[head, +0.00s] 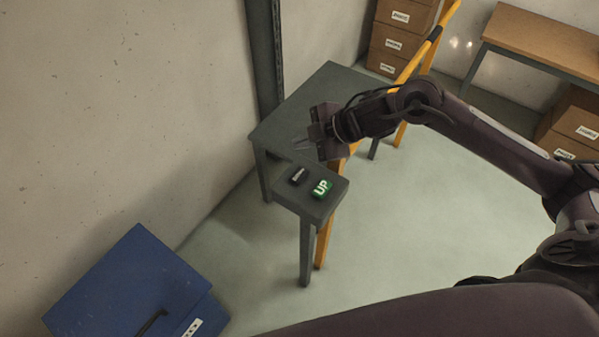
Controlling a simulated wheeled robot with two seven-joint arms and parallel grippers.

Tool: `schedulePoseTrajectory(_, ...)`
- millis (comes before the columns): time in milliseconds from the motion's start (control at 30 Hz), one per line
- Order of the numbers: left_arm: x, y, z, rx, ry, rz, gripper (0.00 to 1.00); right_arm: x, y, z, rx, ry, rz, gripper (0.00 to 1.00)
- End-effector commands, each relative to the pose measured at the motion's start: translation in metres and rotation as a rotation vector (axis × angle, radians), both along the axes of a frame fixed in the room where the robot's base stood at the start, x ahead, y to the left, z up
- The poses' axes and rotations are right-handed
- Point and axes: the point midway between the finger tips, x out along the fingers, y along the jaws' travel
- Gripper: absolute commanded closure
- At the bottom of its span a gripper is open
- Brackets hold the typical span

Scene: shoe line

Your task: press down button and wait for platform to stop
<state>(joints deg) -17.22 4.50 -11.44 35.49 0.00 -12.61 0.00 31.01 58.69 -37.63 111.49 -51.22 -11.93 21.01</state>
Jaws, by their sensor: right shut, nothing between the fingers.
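A small grey button stand (325,201) holds a green button marked UP (322,188) on its right and a dark button (298,176) on its left. The dark button's small label is hard to read. A grey table-like platform (328,82) adjoins the stand behind it. My right gripper (304,143) comes in from the right, shut and empty, with its fingers pointing left. In the picture it is just above the dark button and apart from it, in front of the platform surface. My left gripper is out of view.
A yellow rail (425,50) stands beside the platform on the right. A blue box (130,285) is at lower left by the wall. Cardboard boxes (396,40) and a wooden-topped table (545,40) are behind. Floor right of the stand is clear.

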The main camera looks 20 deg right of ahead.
Motion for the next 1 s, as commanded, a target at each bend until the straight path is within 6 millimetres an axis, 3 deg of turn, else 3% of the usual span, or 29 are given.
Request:
schedulePoseTrajectory(567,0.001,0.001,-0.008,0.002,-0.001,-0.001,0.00,0.000,-0.003,-0.008,-0.003,0.005,0.004,1.00)
schedulePoseTrajectory(1000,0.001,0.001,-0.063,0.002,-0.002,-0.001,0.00,0.000,-0.003,-0.065,-0.004,0.005,0.004,1.00)
